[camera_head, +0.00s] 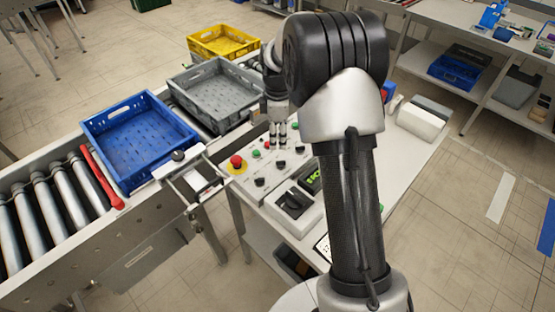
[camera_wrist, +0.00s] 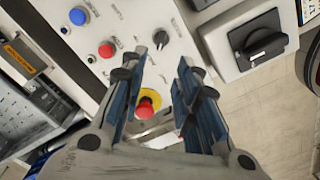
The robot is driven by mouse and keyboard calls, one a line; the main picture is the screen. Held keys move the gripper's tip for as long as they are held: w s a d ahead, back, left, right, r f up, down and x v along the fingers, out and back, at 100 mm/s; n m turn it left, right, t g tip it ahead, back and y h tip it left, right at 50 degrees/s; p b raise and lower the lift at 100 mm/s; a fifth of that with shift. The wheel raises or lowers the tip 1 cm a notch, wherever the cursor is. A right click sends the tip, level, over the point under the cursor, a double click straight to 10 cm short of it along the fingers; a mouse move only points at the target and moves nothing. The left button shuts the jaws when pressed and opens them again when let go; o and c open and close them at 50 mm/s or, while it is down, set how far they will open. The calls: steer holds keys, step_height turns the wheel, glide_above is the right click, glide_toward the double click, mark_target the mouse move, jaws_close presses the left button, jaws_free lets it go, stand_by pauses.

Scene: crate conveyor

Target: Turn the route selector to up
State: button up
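The control panel (camera_head: 270,198) carries several small black knobs, including a near-left one (camera_head: 259,181), a middle one (camera_head: 280,164) and a right one (camera_head: 300,149). Their labels are too small to read, so I cannot tell which is the route selector. In the wrist view a black knob with a pale mark (camera_wrist: 160,38) lies just beyond the fingertips. My gripper (camera_head: 278,142) points down over the far part of the panel. In the wrist view my gripper (camera_wrist: 162,62) is open, with nothing between its fingers; contact with the panel cannot be told.
A red emergency stop (camera_head: 236,162) on a yellow base sits at the panel's left. A large black rotary switch (camera_head: 293,202) stands at the near end, beside a green display (camera_head: 314,179). Blue (camera_head: 128,180), grey (camera_head: 198,120) and yellow (camera_head: 222,54) crates stand along the conveyor.

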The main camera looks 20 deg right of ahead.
mark_target(278, 162)
step_height(278, 162, down, 10)
steer(key=shift+f+b, duration=0.1)
steer(key=shift+b, duration=0.75)
jaws_close()
